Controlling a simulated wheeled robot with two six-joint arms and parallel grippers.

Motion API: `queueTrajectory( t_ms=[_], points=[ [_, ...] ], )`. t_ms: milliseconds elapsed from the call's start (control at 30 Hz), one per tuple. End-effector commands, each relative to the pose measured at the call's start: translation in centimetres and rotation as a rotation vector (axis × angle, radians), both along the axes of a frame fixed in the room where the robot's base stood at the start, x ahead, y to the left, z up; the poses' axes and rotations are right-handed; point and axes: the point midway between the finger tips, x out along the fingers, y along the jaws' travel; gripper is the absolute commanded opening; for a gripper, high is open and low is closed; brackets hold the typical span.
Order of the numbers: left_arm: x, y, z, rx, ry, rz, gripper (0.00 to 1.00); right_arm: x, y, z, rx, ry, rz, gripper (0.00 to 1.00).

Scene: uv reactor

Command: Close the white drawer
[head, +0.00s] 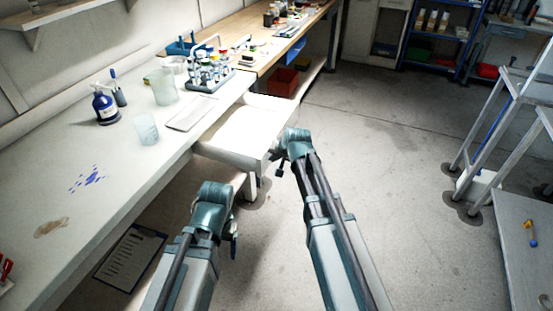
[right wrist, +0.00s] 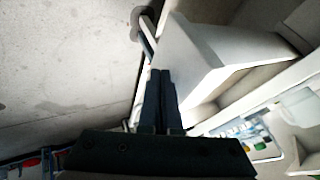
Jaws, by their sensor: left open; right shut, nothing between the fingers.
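The white drawer (head: 232,154) stands pulled out from under the white workbench (head: 60,180) in the head view. Its top is brightly lit, so its inside is hard to make out. In the right wrist view the drawer (right wrist: 188,65) is a pale box to the right of the fingers. My right gripper (head: 281,171) is shut and empty at the drawer's outer right end; its fingers (right wrist: 161,78) lie beside the drawer, and I cannot tell whether they touch. My left gripper (head: 234,245) is open and empty, lower and nearer, apart from the drawer.
On the bench stand a blue bottle (head: 105,106), clear beakers (head: 147,130) and a tube rack (head: 208,76). A clipboard (head: 131,258) lies below the bench. A grey step ladder (head: 500,120) and a low platform (head: 525,235) stand at right. The floor (head: 380,150) between is clear.

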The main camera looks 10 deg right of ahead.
Motion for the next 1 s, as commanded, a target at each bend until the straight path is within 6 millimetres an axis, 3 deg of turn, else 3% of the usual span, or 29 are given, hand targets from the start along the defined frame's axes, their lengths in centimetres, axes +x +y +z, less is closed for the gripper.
queueTrajectory(
  t_ms=[367, 1000],
  points=[
    [0.0, 0.0, 0.0, 0.000, 0.000, 0.000, 0.75, 0.8, 1.1, 0.0, -0.001, 0.000, 0.003, 0.00],
    [0.0, 0.0, 0.0, 0.000, 0.000, 0.000, 0.75, 10.5, 15.2, 0.0, 0.000, -0.001, 0.004, 0.00]
  ],
)
